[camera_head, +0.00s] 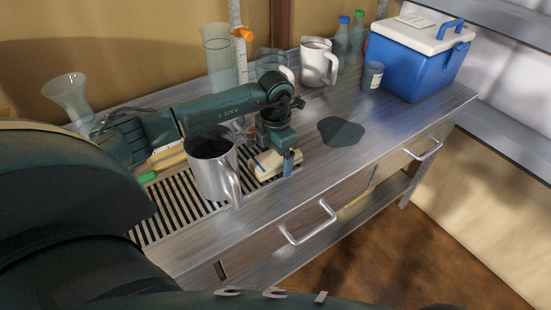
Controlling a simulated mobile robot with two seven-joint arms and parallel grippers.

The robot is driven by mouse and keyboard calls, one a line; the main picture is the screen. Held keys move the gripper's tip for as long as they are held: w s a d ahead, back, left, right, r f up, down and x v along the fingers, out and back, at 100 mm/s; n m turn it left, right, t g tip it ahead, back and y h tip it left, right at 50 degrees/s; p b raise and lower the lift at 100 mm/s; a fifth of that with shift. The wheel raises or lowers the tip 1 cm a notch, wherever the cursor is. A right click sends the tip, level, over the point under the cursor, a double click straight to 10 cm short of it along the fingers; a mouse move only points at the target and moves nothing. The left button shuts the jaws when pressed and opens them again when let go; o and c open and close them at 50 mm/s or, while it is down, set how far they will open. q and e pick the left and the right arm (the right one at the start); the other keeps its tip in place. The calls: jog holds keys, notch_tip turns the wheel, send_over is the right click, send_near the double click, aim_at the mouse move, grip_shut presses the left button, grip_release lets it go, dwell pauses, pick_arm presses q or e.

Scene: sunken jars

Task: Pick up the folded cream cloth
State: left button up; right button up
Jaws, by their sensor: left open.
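The folded cream cloth (266,167) lies at the right end of the slatted drain area on the metal bench, just right of the steel jug. A thin dark band shows on it. My left gripper (281,156) points down over the cloth, with its jaws open. One finger shows at the cloth's right side; the other is hidden, and I cannot tell whether the fingers touch the cloth. My gripper covers part of the cloth. My right gripper is not in view.
The steel jug (213,168) with dark contents stands close left of the cloth. A dark puddle (340,131) lies to the right. Behind are a white mug (317,66), a glass cylinder (219,62), bottles and a blue cooler (415,62). The bench's front right is clear.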

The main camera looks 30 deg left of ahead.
pick_arm(q)
jog(key=shift+f, duration=0.25)
jog(key=shift+c, duration=0.6)
jog(key=c, duration=1)
jog(key=shift+o, duration=0.2)
